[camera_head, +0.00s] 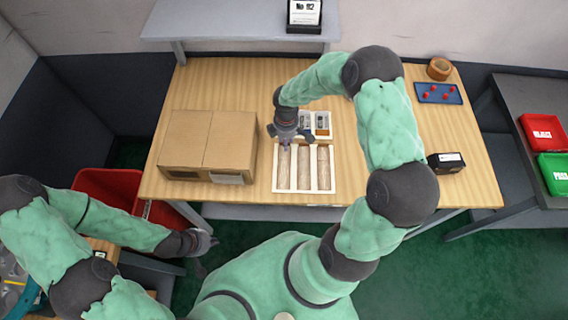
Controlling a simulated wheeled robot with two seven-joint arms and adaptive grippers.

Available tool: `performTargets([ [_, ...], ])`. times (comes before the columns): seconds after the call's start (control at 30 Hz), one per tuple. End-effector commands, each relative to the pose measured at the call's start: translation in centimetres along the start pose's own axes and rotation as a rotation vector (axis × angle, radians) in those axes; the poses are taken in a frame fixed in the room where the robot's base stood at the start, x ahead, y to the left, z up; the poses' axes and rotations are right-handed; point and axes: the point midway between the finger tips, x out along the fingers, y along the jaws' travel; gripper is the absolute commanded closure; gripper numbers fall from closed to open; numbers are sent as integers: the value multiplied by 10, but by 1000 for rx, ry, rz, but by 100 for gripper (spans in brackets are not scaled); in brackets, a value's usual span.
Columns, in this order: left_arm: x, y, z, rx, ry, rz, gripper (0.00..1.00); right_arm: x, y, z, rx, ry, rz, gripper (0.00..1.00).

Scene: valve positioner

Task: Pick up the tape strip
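A brown ring that looks like a tape roll (439,68) stands at the back right of the wooden table; I cannot make out a separate tape strip. My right gripper (288,138) is over the white compartment tray (294,191), between its small back compartments and its long front ones. Its fingers look spread, and nothing shows between them. My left gripper (206,242) hangs in front of the table, beside the red bin and away from the tray. Its fingers are small and dark, so their opening is unclear.
A closed cardboard box (208,142) sits left of the tray. A blue tray (438,93) with red pieces and a small black box (445,162) are on the right. A red bin (108,187) is at the left. Red (543,133) and green (554,172) trays sit on a side table.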

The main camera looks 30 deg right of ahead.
Motion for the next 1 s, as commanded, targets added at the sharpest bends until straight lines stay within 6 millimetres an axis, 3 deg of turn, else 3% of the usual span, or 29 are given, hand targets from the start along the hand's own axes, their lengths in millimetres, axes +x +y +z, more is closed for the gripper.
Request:
performTargets([
  [0.27,1,0,0,0,0,0,100,7,0,0,-1,0,1,70],
  [0.43,1,0,0,0,0,0,100,7,0,0,-1,0,1,100],
  [1.0,-1,0,0,0,0,0,100,0,0,0,0,1,1,100],
])
